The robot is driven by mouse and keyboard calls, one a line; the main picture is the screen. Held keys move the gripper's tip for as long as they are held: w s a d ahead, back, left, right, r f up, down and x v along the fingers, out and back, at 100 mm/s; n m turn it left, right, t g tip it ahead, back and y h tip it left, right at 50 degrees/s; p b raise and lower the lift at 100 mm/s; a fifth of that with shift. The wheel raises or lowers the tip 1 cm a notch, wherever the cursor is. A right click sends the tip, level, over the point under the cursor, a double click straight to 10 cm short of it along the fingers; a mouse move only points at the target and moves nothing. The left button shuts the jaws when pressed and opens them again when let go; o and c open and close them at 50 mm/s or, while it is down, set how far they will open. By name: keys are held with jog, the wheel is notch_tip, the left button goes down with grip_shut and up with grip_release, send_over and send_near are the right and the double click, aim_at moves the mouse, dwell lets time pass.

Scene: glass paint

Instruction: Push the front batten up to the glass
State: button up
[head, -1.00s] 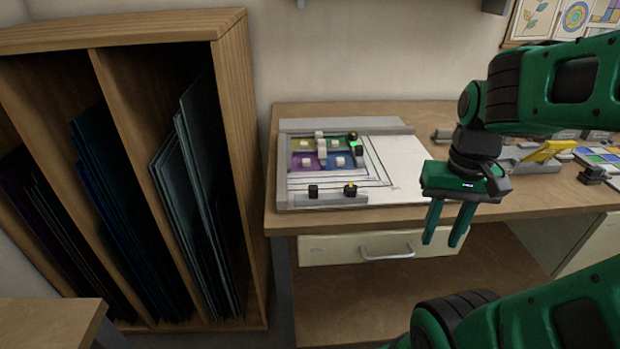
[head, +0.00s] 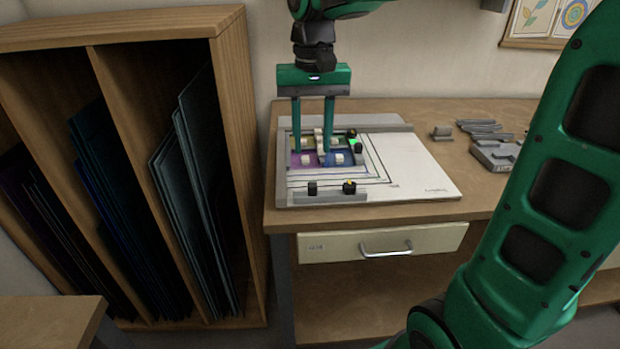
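The front batten (head: 330,197) is a grey bar low on the white board, with a black knob and a yellow-topped black knob. The glass (head: 341,160) is a panel of coloured panes with pale blocks on it, farther back on the board. A strip of white board with dark drawn lines shows between batten and glass, so they are apart. My gripper (head: 311,157) points down over the glass, fingers spread. It is open, with a pale block visible between the fingers. Whether the fingertips touch the glass I cannot tell; they hide part of it.
The white board (head: 420,180) lies on a wooden bench (head: 490,195), with grey bars along its back and left. Black knobs and a green light (head: 353,141) sit at the glass's right. Grey metal pieces (head: 495,150) lie right of the board. A glass rack (head: 235,100) stands left.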

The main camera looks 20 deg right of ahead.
aim_at(312, 184)
notch_tip(312, 184, down, 10)
jog(key=shift+f, duration=0.1)
dwell(0.4)
